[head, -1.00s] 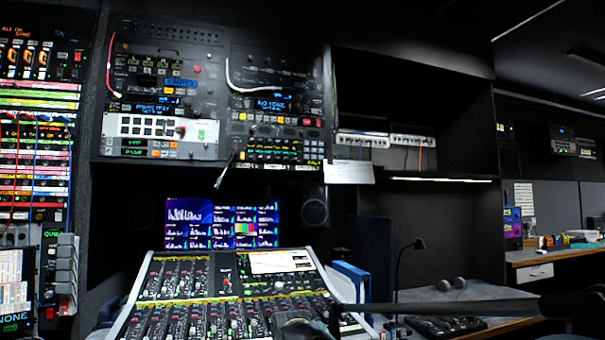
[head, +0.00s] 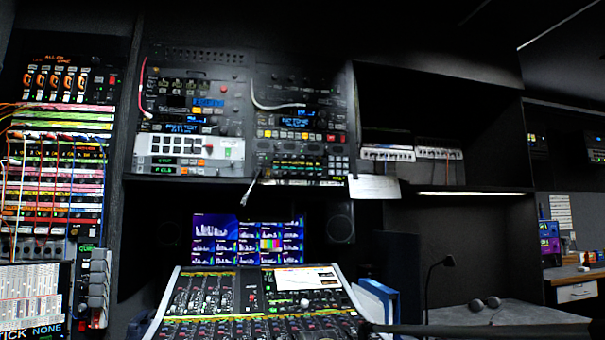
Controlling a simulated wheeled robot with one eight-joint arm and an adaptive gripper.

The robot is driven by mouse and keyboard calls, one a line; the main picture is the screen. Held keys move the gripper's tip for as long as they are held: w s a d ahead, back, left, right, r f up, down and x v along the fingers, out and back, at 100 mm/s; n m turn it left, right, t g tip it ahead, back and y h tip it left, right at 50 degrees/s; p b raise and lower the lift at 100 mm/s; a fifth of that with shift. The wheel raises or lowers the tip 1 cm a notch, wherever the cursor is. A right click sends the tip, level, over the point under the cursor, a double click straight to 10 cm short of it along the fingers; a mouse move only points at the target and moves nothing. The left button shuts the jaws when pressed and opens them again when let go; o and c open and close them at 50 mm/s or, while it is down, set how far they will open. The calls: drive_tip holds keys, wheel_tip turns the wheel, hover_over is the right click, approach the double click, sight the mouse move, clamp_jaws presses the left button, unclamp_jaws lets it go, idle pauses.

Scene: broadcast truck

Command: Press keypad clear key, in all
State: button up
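A small block of pale keys (head: 338,164), which looks like a keypad, sits at the lower right of the right-hand rack unit in the head view. Its key labels are too small to read, so I cannot tell which key is clear. A white panel with two rows of dark buttons (head: 178,145) sits on the left rack. My gripper is not in view, and nothing is seen touching the keys.
A mixing console (head: 255,300) stands below the racks, with a lit screen (head: 248,240) behind it. A dark bar (head: 480,329) crosses the lower right. A thin lamp (head: 428,285) rises from the grey desk (head: 525,314). A paper sheet (head: 374,188) hangs beside the rack.

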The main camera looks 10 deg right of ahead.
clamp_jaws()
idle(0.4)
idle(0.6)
